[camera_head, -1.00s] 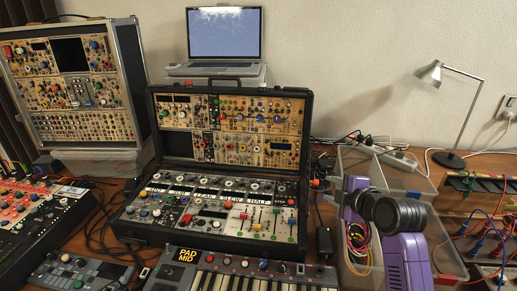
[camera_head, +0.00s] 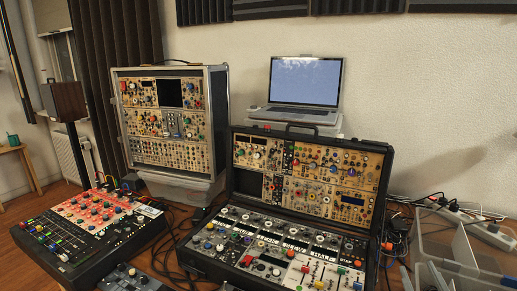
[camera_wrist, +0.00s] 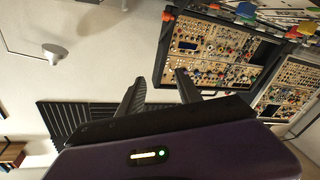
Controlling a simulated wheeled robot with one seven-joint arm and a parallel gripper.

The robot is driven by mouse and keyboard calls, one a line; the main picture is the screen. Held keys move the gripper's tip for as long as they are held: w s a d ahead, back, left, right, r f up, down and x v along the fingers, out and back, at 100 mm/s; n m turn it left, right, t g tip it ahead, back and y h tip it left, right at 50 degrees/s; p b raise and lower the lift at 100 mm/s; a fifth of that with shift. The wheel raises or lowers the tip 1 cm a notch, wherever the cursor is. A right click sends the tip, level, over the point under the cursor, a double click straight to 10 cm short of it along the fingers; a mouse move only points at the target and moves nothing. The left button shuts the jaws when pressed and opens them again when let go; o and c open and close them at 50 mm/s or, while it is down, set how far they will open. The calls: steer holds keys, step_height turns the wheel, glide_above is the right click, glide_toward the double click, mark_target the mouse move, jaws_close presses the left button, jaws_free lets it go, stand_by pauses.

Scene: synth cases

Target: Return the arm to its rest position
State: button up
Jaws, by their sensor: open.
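My gripper (camera_wrist: 160,86) shows only in the wrist view. Its two dark fingers stand apart with nothing between them, in front of the purple wrist body, which has a lit strip. The wrist picture is strongly tilted. Beyond the fingers it shows the wall, dark acoustic foam and the open synth case (camera_wrist: 208,50), with a clear gap I cannot measure. No part of my arm shows in the head view, so its overall pose is hidden.
In the head view, the open synth case (camera_head: 312,178) stands mid-table. A taller case (camera_head: 170,120) and red-topped mixer (camera_head: 92,228) are left, a laptop (camera_head: 305,82) behind, and a clear bin (camera_head: 458,262) and cables right. The wrist view shows a lamp (camera_wrist: 56,53).

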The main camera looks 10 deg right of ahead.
steer(key=s+a+f+y, duration=0.2)
steer(key=s+a, duration=0.4)
steer(key=s, duration=0.5)
steer(key=s+a+f+g+y+p, duration=0.1)
steer(key=s+a+y, duration=0.1)
steer(key=s+a, duration=0.5)
steer(key=s+a+f+g+y+p, duration=0.1)
steer(key=s+a, duration=0.6)
steer(key=s, duration=0.8)
steer(key=shift+s+a+f+y, duration=0.2)
steer(key=shift+a+f+y, duration=0.05)
steer(key=shift+f+y, duration=0.6)
